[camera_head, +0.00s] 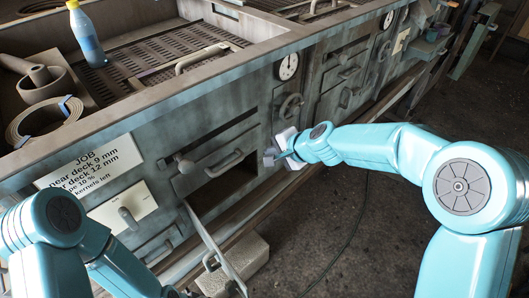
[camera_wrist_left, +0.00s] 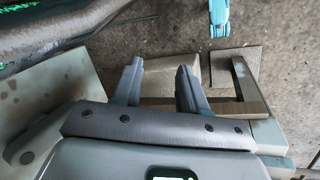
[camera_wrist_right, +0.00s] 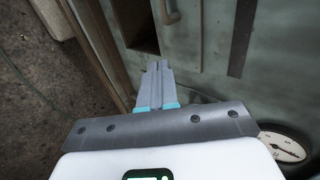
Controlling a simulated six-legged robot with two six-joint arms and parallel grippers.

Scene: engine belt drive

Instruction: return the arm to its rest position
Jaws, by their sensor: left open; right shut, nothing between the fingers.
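My right arm reaches in from the right in the head view. Its gripper (camera_head: 270,156) is near the front of the grey machine, by the open slot under a bar handle. In the right wrist view its fingers (camera_wrist_right: 157,66) are together and empty, in front of the machine's face. My left arm shows at the lower left of the head view, and its gripper is not clear there. In the left wrist view the left gripper (camera_wrist_left: 160,72) has its fingers apart with nothing between them, above the floor and a pale block.
The grey machine front (camera_head: 330,75) carries handles, knobs and a round dial (camera_head: 288,66). An opened flap (camera_head: 211,243) hangs below the slot, beside a pale block (camera_head: 252,257). A blue bottle (camera_head: 86,38) and a coiled belt (camera_head: 38,121) are on top.

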